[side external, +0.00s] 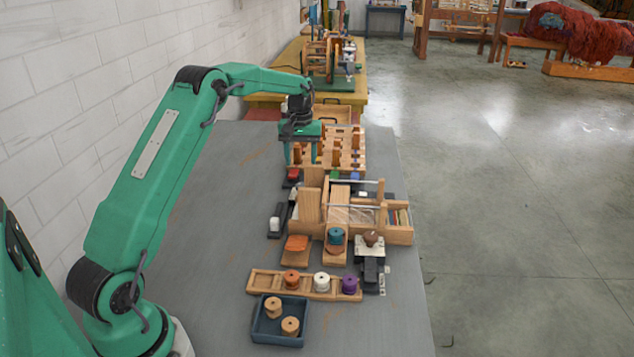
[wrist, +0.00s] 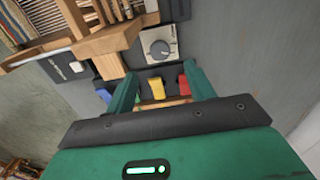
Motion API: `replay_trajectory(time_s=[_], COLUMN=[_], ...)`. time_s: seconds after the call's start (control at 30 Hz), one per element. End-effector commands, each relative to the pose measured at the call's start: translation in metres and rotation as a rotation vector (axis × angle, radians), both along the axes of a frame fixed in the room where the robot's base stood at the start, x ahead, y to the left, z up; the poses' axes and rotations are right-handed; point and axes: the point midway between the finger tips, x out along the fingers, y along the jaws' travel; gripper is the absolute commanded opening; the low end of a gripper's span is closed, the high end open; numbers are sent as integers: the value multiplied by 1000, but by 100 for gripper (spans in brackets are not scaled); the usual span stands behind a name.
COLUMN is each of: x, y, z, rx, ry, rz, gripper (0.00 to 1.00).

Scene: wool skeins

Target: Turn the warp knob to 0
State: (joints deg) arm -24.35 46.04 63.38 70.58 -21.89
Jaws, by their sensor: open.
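The warp knob (wrist: 160,48) is a round dark grey dial on a pale square plate, seen in the wrist view just beyond my fingertips. Its marks and pointer are too small to read, so I cannot tell its setting. In the side view I cannot pick it out clearly. My gripper (wrist: 160,74) is open, with its two green fingers apart and the knob's plate in line with the gap. No finger touches the knob. In the side view my gripper (side external: 302,152) hangs over the far part of the loom area.
Blue (wrist: 104,95), yellow (wrist: 157,88) and red (wrist: 183,82) pieces lie below the fingers. A wooden frame (wrist: 106,42) stands beside the knob. A black box with a white button (wrist: 76,67) is at left. A blue tray (side external: 279,338) holds wooden spools. The grey table's left side is clear.

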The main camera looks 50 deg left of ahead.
Motion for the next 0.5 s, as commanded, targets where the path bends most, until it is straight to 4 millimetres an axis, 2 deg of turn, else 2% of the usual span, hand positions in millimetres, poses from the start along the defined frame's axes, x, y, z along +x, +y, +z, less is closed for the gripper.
replay_trajectory(time_s=[0.27, 0.5], x=[0, 0], y=[0, 0], z=[-2, -19], rx=[0, -1], ry=[0, 3], rz=[-10, -9], gripper=[54, 54])
